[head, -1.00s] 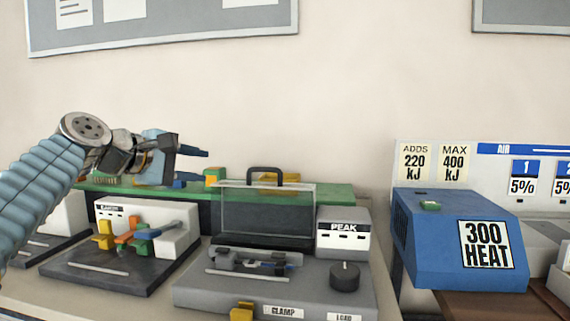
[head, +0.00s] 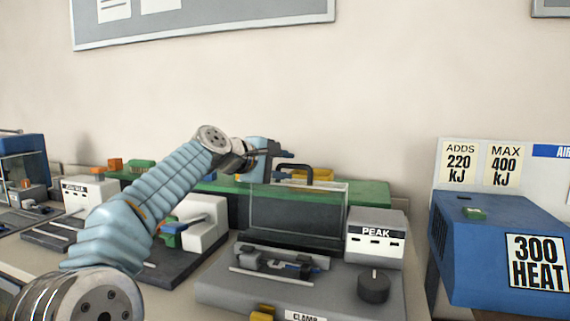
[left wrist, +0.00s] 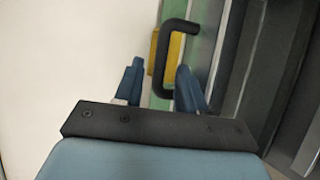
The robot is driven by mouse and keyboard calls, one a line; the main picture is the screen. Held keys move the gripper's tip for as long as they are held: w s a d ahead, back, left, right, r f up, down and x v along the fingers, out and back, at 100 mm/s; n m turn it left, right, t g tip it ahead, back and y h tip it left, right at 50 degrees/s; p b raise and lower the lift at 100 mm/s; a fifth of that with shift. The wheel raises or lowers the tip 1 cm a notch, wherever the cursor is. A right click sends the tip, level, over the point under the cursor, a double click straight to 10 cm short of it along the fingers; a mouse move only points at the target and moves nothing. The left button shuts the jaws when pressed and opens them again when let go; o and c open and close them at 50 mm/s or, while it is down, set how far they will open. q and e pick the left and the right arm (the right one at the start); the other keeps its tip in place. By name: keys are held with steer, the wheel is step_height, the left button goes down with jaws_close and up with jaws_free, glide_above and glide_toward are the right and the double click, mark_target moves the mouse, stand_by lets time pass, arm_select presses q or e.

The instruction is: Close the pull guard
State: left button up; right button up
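The pull guard (head: 293,212) is a clear, dark-framed panel standing upright at the back of the grey PEAK machine (head: 225,290). Its black loop handle (head: 308,168) is on its top edge. My left gripper (head: 284,160) is at the handle's left side in the head view. In the left wrist view my left gripper (left wrist: 158,88) is open, and the black handle (left wrist: 166,62) shows between and just beyond its two blue fingers. I cannot tell whether they touch it. My right gripper is out of view.
A small clamp fixture (head: 285,262) and a black knob (head: 373,287) sit on the machine bed in front of the guard. A green strip (head: 370,192) runs behind. A blue 300 HEAT box (head: 490,240) stands right, and another dark-based machine (head: 130,250) stands left, partly behind my arm.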

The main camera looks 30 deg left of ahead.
arm_select(q)
steer(key=shift+w+d+f, duration=0.1)
steer(key=shift+w, duration=0.35)
steer(key=shift+c, duration=0.3)
jaws_close()
